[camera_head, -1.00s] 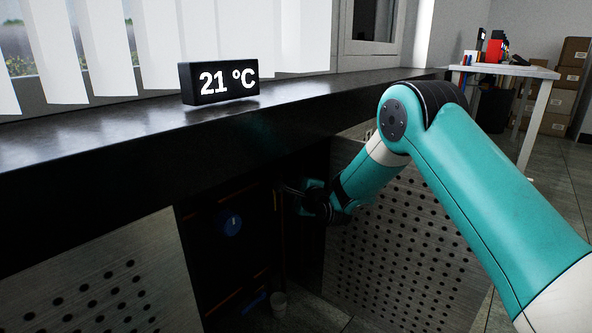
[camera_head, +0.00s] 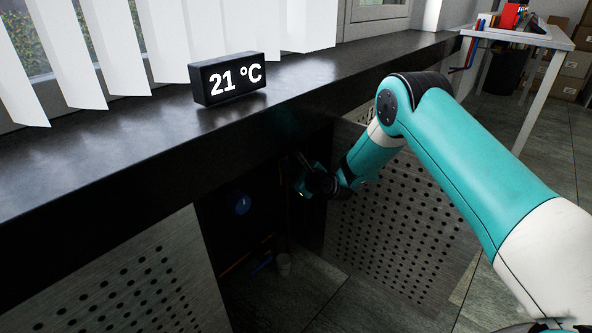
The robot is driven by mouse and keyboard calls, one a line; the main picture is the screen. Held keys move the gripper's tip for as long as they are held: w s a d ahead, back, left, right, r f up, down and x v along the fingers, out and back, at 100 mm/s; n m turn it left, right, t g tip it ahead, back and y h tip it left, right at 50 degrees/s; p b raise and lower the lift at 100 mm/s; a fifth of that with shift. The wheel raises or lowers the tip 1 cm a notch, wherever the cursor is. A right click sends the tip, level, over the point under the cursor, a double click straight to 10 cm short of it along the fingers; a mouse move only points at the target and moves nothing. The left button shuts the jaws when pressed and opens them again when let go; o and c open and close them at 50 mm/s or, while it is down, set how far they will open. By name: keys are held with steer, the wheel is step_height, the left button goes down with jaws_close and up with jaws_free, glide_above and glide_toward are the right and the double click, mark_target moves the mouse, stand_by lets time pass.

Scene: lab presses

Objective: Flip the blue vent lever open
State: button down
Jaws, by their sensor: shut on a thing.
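A round blue knob (camera_head: 242,204) with a white mark sits higher on the cabinet's dark inner panel.
A perforated door panel (camera_head: 400,225) stands right of the opening, behind my arm. Another perforated panel (camera_head: 135,280) is at the left. The dark counter (camera_head: 130,140) overhangs the opening and carries a 21 °C display (camera_head: 228,78).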

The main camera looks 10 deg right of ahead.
stand_by(0.4)
steer(key=c, duration=1.1)
jaws_free()
steer(key=p+v, duration=0.3)
steer(key=v, duration=1.4)
steer(key=shift+d+r, duration=0.1)
steer(key=shift+r, duration=0.05)
